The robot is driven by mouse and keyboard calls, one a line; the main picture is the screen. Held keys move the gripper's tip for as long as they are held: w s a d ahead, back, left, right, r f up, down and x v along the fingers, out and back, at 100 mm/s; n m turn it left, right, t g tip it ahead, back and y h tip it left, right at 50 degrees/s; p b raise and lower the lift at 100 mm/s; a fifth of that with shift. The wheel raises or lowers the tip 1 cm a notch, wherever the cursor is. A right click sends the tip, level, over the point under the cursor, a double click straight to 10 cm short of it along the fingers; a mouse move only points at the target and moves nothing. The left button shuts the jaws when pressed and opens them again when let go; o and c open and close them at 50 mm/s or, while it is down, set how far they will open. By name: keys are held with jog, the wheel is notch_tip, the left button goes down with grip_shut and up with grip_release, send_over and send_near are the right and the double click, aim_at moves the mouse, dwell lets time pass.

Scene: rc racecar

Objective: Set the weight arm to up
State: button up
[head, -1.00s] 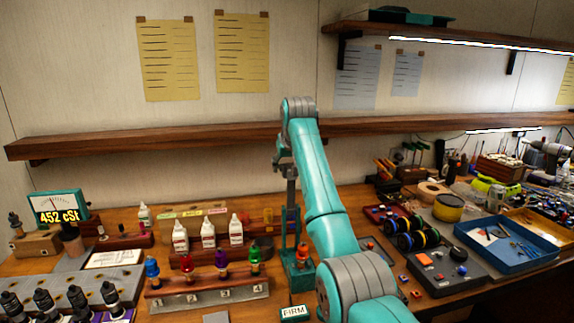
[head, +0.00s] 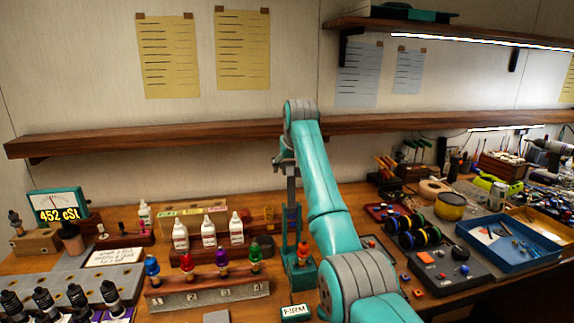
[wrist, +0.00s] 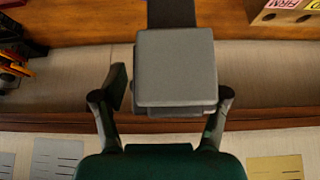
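A teal test stand (head: 300,275) stands on the bench just left of my arm, with an orange-capped part at its front. A thin grey upright (head: 291,190) rises behind it, largely beside my forearm. In the wrist view, a grey block (wrist: 175,68) on a dark bar (wrist: 172,12) fills the middle; it looks like the weight on its arm. My gripper (wrist: 168,98) is open, with one finger on each side of the block. A gap shows at the left finger; contact at the right is unclear.
A wooden shelf (head: 110,138) runs along the wall behind my arm. White bottles (head: 208,232) and a numbered rack (head: 210,295) with coloured parts stand left. A blue tray (head: 510,262) and black-wheeled parts lie right.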

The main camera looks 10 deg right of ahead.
aim_at(293, 165)
jog(key=shift+a+r, duration=0.2)
jog(key=shift+r, duration=0.1)
jog(key=shift+s+r, duration=0.1)
jog(key=shift+r, duration=0.1)
jog(key=v, duration=1.1)
jog(key=shift+s+d+r, duration=0.1)
jog(key=shift+s+d, duration=0.05)
jog(key=shift+s, duration=0.05)
